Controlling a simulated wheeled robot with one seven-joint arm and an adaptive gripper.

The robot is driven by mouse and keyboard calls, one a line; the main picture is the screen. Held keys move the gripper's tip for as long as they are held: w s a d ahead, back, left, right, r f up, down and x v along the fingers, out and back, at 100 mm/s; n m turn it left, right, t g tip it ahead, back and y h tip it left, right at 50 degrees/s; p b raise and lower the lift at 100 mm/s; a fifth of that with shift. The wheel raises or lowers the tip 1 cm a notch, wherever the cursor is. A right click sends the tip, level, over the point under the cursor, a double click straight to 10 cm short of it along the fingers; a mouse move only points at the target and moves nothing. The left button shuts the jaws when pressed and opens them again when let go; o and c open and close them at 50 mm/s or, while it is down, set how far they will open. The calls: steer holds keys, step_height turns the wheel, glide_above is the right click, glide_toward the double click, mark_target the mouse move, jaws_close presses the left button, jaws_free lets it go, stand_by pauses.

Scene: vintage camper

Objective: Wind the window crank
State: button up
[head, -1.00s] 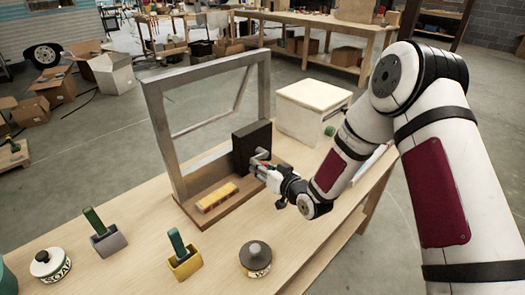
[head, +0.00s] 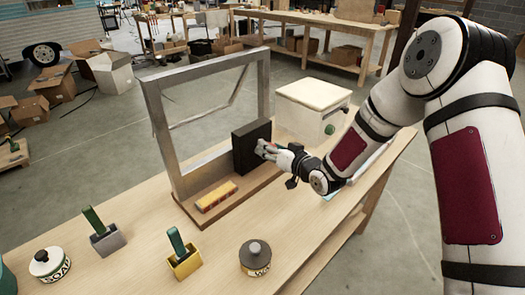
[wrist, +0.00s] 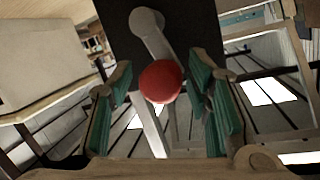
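The window frame (head: 158,125) is grey and stands upright on a wooden base on the workbench. A black box (head: 246,148) sits at its lower right and carries the crank. In the wrist view the grey crank arm (wrist: 148,28) runs down from its hub to a red ball knob (wrist: 160,81). My gripper (head: 265,148) is at the face of the box. In the wrist view my gripper (wrist: 160,88) has its green-padded fingers apart, one on each side of the knob, with narrow gaps showing. Depth between fingertips and knob is hard to judge. A tilted sash (head: 205,118) shows behind the frame.
A yellow and red block (head: 216,196) lies on the base. A white box (head: 310,108) stands behind my forearm. Two tool holders (head: 107,241) (head: 185,265) and round tins (head: 51,264) (head: 255,258) stand at the front. The bench between them is clear.

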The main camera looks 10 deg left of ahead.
steer(key=shift+s, duration=0.1)
steer(key=shift+s+d+p, duration=0.5)
steer(key=shift+s+d, duration=0.25)
steer(key=shift+d, duration=0.2)
steer(key=shift+s+d+p, duration=0.5)
steer(key=shift+s+d, duration=0.25)
steer(key=shift+d, duration=0.2)
steer(key=shift+d, duration=0.1)
